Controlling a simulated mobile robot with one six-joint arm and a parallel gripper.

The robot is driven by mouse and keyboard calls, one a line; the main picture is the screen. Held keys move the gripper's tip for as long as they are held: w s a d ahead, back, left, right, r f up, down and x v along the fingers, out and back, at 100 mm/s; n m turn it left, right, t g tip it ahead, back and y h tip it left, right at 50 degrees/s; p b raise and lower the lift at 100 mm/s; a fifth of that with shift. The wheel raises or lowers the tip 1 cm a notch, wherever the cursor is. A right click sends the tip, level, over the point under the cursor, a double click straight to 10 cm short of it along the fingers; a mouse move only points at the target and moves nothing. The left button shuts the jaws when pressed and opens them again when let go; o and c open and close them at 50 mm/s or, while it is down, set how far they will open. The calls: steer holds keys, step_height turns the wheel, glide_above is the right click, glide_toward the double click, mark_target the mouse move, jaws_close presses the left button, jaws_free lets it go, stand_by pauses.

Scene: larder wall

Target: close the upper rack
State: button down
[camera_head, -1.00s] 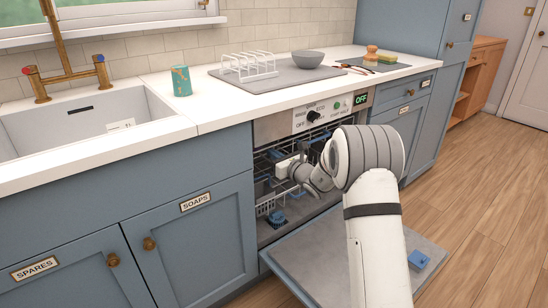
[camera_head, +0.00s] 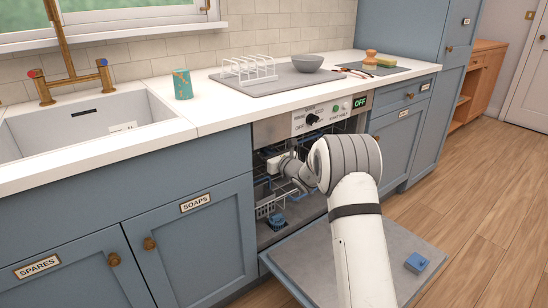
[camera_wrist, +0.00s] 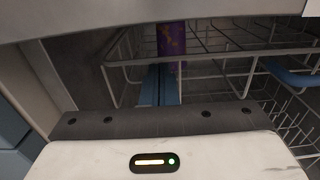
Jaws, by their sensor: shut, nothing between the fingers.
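The upper rack (camera_head: 262,153) is a wire basket inside the open dishwasher, partly hidden behind my arm. Its wires (camera_wrist: 215,60) fill the upper part of the wrist view. My gripper (camera_head: 272,164) is inside the dishwasher opening at the rack's level. In the wrist view my gripper's blue fingers (camera_wrist: 162,80) are together and empty, close to the rack's front wires. Whether they touch the wires I cannot tell. A purple patterned item (camera_wrist: 171,38) stands just beyond the fingertips.
A lower basket (camera_head: 270,206) sits below the upper rack. The worktop (camera_head: 215,118) is above. Cabinets flank the opening, and open floor lies to the right.

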steer(key=shift+w+a+r, duration=0.1)
steer(key=shift+a+r, duration=0.3)
steer(key=shift+a, duration=0.05)
steer(key=p+v, duration=0.1)
steer(key=v, duration=1.3)
steer(key=s+a+r+n+g+y+p, duration=0.1)
steer(key=s+a+r+n+g+p, duration=0.4)
steer(key=s+r+n+p, duration=0.45)
steer(key=s+a+r+n+g+y+p, duration=0.1)
steer(key=s+a+r+n+g+p, duration=0.45)
steer(key=s+r, duration=0.5)
steer(key=s+d+r+n+h+p, duration=0.4)
steer(key=s+n, duration=0.1)
steer(key=s, duration=0.2)
steer(key=s+d+r+n+g+h+p, duration=0.1)
steer(key=s+d+r+n+h+p, duration=0.2)
steer(key=s, duration=0.5)
steer(key=s+d+r+n+g+h+p, duration=0.1)
steer(key=s+d+r+n+h+p, duration=0.3)
steer(key=s+d+n+p, duration=0.2)
steer(key=shift+s+d+r+n+h+p, duration=0.35)
steer(key=shift+s+p, duration=0.3)
steer(key=shift+s, duration=0.15)
steer(key=shift+s, duration=0.1)
